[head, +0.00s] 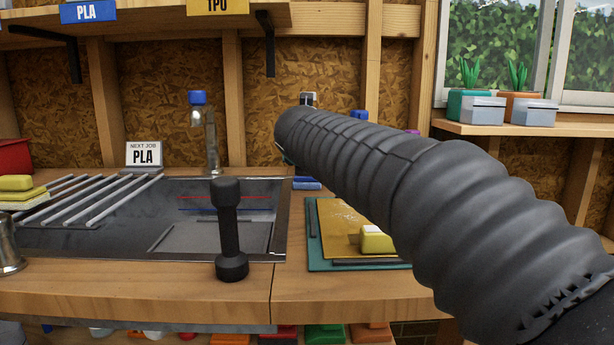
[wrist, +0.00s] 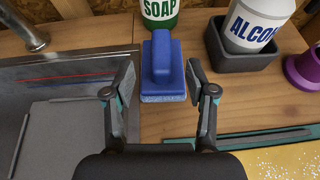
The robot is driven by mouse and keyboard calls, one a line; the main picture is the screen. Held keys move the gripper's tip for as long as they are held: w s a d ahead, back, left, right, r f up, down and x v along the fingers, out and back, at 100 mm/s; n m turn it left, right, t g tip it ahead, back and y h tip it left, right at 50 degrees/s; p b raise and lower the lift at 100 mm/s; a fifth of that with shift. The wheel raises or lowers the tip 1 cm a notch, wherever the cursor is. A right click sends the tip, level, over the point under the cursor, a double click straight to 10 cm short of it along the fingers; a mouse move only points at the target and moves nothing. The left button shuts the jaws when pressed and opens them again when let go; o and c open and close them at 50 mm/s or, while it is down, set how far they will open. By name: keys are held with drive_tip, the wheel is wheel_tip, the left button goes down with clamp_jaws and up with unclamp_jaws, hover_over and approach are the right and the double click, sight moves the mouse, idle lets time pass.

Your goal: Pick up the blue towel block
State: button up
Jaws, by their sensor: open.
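The blue towel block (wrist: 163,67) lies on the wooden counter just right of the sink. It has a raised blue grip and a pale speckled lower edge. In the head view, a low blue piece (head: 307,184) beside the sink's back right corner appears to be the same block. My gripper (wrist: 161,80) is open and empty, with one finger on each side of the block in the wrist view. The height between fingers and block is hard to judge. In the head view my arm hides the gripper.
A green soap bottle (wrist: 160,12) stands right behind the block. An alcohol bottle (wrist: 255,22) in a grey holder (wrist: 238,62) is close on the right, with a purple spool (wrist: 303,70) beyond. The sink (head: 282,225) is left; a black dumbbell-shaped object (head: 229,225) stands at its front.

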drive_tip(key=shift+x, duration=3)
drive_tip(key=shift+d, duration=0.1)
clamp_jaws()
